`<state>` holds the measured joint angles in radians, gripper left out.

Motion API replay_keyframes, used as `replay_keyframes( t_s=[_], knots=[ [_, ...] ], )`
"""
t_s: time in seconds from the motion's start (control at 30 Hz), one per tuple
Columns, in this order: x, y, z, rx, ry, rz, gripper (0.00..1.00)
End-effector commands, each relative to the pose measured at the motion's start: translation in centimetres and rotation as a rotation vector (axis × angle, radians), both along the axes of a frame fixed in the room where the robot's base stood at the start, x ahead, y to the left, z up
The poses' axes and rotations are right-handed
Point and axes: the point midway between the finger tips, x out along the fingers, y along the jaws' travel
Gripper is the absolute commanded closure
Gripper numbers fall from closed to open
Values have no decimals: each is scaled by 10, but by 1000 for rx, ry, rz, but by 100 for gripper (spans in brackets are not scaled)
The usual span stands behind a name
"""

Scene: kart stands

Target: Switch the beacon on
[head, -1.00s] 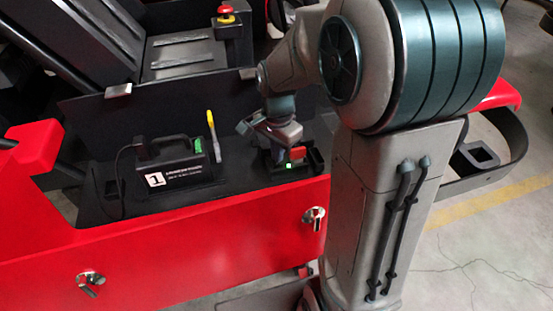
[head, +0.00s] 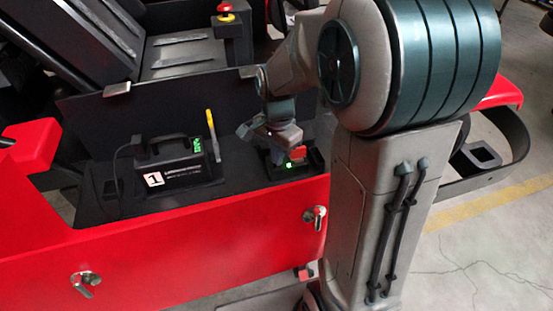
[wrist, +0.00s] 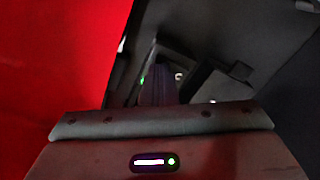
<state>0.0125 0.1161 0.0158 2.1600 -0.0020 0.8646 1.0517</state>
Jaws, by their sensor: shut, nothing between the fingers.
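A small dark unit with a lit green light (head: 289,166) and a red part (head: 299,153) sits at the right end of the black tray. I cannot tell for sure whether it is the beacon. My gripper (head: 284,155) is shut and empty, pointing down at this unit; whether it touches is hidden. In the wrist view my fingers (wrist: 157,88) reach into the dark recess, with a small green glow (wrist: 142,80) just left of them. A black box marked 1 (head: 178,165) stands to the left, with a lit green display (head: 197,147).
A yellow-topped stick (head: 212,135) stands beside the box. A black panel (head: 160,95) rises behind the tray. The red side panel (head: 200,235) carries two metal latches, one of them at lower left (head: 85,283). A red mushroom button (head: 226,12) sits farther back.

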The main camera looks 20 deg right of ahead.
Motion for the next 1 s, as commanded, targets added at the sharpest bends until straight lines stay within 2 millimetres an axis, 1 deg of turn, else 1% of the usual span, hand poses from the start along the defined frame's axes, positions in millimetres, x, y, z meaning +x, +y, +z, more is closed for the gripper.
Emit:
replay_keyframes(
  t_s=[0.03,0.13,0.27,1.0],
  knots=[
    [0,0,-2,-1,2,0,100],
    [-1,0,-1,0,2,0,100],
    [0,0,5,-1,2,0,100],
    [0,0,66,0,0,0,100]
  ],
)
